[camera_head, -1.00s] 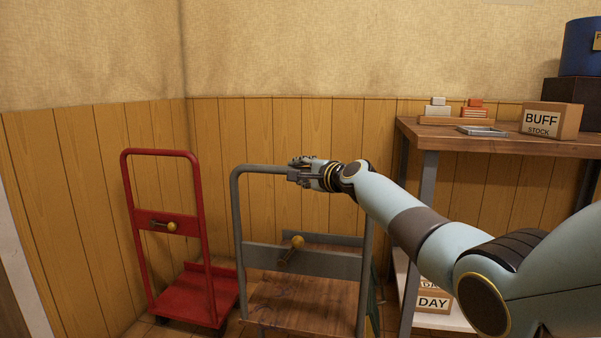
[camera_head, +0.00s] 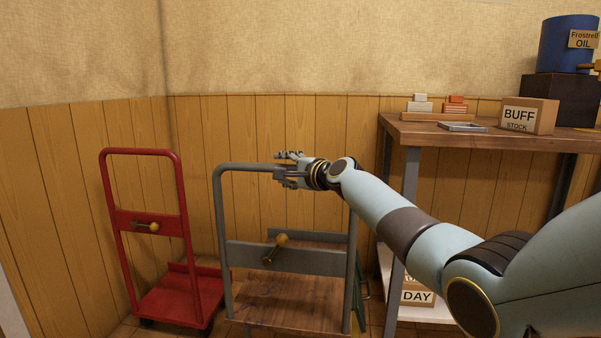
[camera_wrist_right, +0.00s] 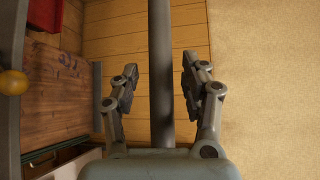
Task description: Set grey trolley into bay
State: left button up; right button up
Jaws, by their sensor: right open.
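The grey trolley (camera_head: 290,258) stands on the floor before the panelled wall, with a wooden deck, an upright frame and a yellow-knobbed lever (camera_head: 277,247) on its crossbar. My right gripper (camera_head: 283,171) is at the right part of its top handle bar. In the right wrist view the handle bar (camera_wrist_right: 162,70) runs between the spread fingers of the right gripper (camera_wrist_right: 163,82), with a gap on both sides. The trolley's deck (camera_wrist_right: 60,100) shows at the left there. My left gripper is out of view. I cannot make out a marked bay.
A red trolley (camera_head: 188,290) stands to the left, near the corner.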

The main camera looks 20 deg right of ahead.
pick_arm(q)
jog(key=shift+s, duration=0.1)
pick_arm(e)
jog(key=v, duration=1.1)
jog(key=s+f+n+g+h+p, duration=0.1)
jog(key=s+f+g+p, duration=0.25)
jog(key=s+f, duration=1.05)
jog(key=s+f+g+h+p, duration=0.3)
jog(key=s+f, duration=0.7)
jog(key=f, duration=0.9)
pick_arm(q)
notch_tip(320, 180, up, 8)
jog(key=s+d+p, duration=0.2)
jog(key=p, duration=0.2)
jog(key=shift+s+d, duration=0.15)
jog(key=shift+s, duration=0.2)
pick_arm(e)
jog(key=s+f+n+g, duration=0.3)
jog(key=s+f+n, duration=0.2)
jog(key=s, duration=1)
jog(key=s+f+n+g, duration=0.3)
jog(key=s+f+n, duration=0.2)
jog(key=s, duration=1)
jog(key=s+f+n+g, duration=0.3)
jog(key=s+f+n, duration=0.2)
jog(key=s, duration=1)
jog(key=shift+a+f+n, duration=0.3)
jog(key=shift+a+n, duration=0.15)
jog(key=shift+n, duration=0.35)
